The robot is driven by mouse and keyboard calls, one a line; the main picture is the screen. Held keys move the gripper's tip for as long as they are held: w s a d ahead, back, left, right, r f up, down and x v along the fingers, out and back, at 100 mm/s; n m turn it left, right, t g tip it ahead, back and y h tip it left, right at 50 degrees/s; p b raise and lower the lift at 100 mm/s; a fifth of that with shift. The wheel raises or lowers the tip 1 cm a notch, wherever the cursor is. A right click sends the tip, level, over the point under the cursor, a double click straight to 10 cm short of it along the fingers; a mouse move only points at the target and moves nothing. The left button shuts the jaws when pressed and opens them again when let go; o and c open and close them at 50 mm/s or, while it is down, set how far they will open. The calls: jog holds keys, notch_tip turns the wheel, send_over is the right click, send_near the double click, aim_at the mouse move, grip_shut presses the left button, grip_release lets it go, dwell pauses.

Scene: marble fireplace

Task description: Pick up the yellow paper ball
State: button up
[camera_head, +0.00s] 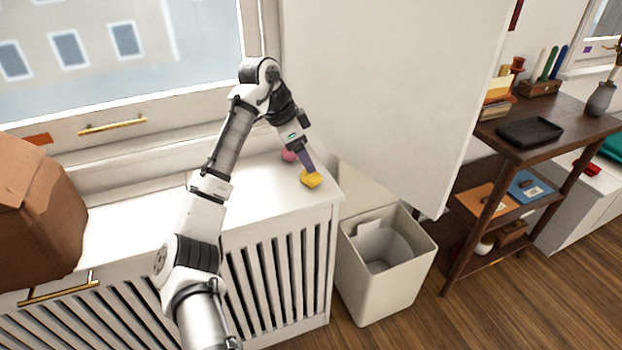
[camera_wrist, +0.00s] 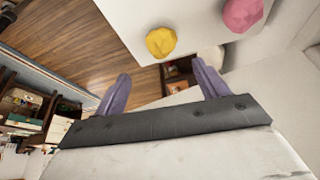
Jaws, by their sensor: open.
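The yellow paper ball (camera_head: 311,178) lies on the white radiator cover (camera_head: 256,196), near its right end. It also shows in the wrist view (camera_wrist: 161,42), near the cover's edge and beyond my fingertips. My gripper (camera_head: 307,165) is just above and behind the ball in the head view, with its purple fingers pointing down. In the wrist view the two purple fingers (camera_wrist: 160,88) are spread apart with nothing between them. A pink paper ball (camera_head: 289,155) lies close behind the yellow one, and shows at upper right in the wrist view (camera_wrist: 242,14).
A white waste bin (camera_head: 386,264) stands on the floor right of the cover. A brown cardboard box (camera_head: 38,214) sits at the cover's left. A dark wooden shelf (camera_head: 540,150) stands farther right. The cover's top between box and balls is clear apart from my arm above it.

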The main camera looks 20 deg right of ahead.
aim_at(312, 180)
jog(key=x, duration=0.7)
jog(key=shift+w+a+f, duration=0.15)
jog(key=shift+w+f, duration=0.05)
jog(key=shift+c, duration=0.4)
jog(key=c, duration=1)
